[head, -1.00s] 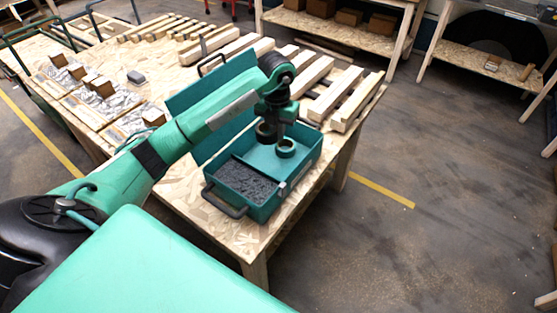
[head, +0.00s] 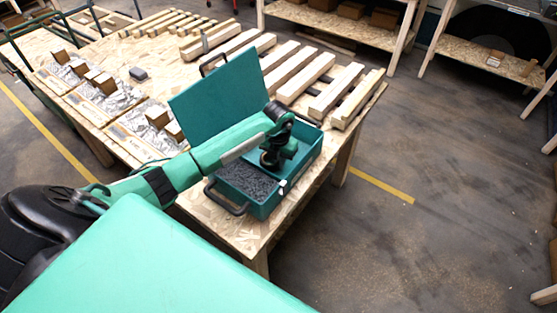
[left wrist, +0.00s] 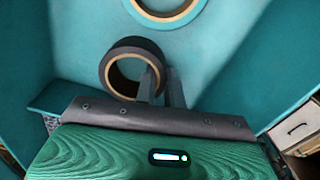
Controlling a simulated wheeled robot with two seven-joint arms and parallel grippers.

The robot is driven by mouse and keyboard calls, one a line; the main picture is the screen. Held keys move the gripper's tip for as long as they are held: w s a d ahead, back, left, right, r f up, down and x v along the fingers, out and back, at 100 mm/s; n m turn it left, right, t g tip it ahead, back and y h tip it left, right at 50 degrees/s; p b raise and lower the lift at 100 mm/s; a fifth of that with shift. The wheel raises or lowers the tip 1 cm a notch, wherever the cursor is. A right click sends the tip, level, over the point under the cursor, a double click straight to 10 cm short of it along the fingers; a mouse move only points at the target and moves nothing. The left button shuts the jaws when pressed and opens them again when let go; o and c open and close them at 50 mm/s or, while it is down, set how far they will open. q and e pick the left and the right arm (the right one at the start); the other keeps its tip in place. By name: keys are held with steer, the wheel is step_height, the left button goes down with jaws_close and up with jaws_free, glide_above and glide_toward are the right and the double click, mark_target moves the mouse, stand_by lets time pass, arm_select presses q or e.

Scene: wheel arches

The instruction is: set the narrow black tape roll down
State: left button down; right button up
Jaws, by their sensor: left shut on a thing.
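The roll has a tan core. I cannot tell whether it touches the box floor. A second tape roll (left wrist: 145,14) with a tan core lies in the same compartment, apart from the held roll and cut off by the picture's top edge. In the head view my wrist hides most of this. My right gripper is not in view.
The toolbox's front compartment holds dark grey foam (head: 247,181). Its raised lid (head: 215,100) stands at the left behind my arm. Wooden slats (head: 305,78) lie behind the box on the table. Trays with small brown blocks (head: 157,117) stand at the left.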

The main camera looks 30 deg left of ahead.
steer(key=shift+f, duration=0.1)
arm_select(q)
steer(key=c, duration=1.5)
jaws_free()
steer(key=shift+f, duration=0.1)
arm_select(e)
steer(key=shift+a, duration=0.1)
